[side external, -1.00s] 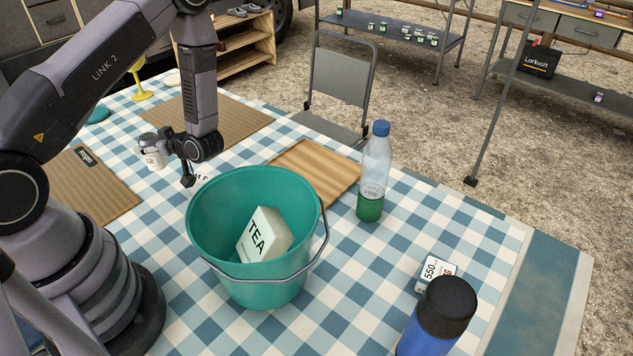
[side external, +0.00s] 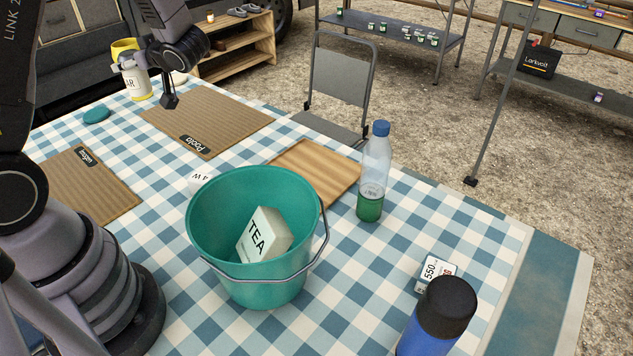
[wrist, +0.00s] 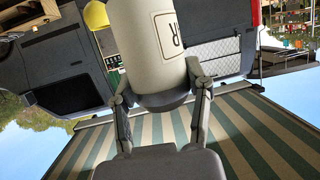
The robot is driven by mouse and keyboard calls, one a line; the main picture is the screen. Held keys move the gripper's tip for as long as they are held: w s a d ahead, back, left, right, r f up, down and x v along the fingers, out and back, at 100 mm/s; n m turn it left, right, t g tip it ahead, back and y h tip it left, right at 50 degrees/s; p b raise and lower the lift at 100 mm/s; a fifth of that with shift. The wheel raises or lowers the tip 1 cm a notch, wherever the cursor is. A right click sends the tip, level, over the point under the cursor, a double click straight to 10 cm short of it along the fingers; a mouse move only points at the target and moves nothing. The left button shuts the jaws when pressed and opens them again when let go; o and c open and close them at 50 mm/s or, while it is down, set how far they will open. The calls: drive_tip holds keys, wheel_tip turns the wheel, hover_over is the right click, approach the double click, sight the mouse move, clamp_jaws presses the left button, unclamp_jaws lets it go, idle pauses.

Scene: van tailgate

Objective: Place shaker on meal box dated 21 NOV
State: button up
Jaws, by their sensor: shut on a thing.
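My gripper (side external: 140,72) is shut on a pale cylindrical container, which I take for the shaker (side external: 136,84); its label partly shows "AR". In the wrist view the shaker (wrist: 160,45) sits between the two fingers (wrist: 160,100), and the label shows an "R". It is held above the far left of the table, in front of a yellow goblet (side external: 124,47). No 21 NOV date is readable, so I cannot tell which thing is that meal box. A white lettered item (side external: 201,179) is partly hidden behind the bucket.
A teal bucket (side external: 215,262) holds a TEA box (side external: 263,234). Ribbed brown mats (side external: 205,112) (side external: 88,185), a wooden board (side external: 312,170), a bottle (side external: 374,165), a blue flask (side external: 430,330) and a small "550" box (side external: 437,270) are on the checked cloth. A teal disc (side external: 96,114) lies far left.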

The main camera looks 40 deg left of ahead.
drive_tip(key=w+d+m+t+h, duration=0.4)
drive_tip(key=w+d+m+t, duration=0.75)
drive_tip(key=w+d, duration=0.85)
drive_tip(key=m+t+h, duration=0.3)
drive_tip(key=m+h, duration=1.2)
drive_tip(key=h, duration=0.4)
hover_over(439, 272)
wheel_tip(439, 272, down, 16)
drive_tip(key=shift+g, duration=0.25)
drive_tip(key=shift+f, duration=2.5)
drive_tip(key=shift+f, duration=0.15)
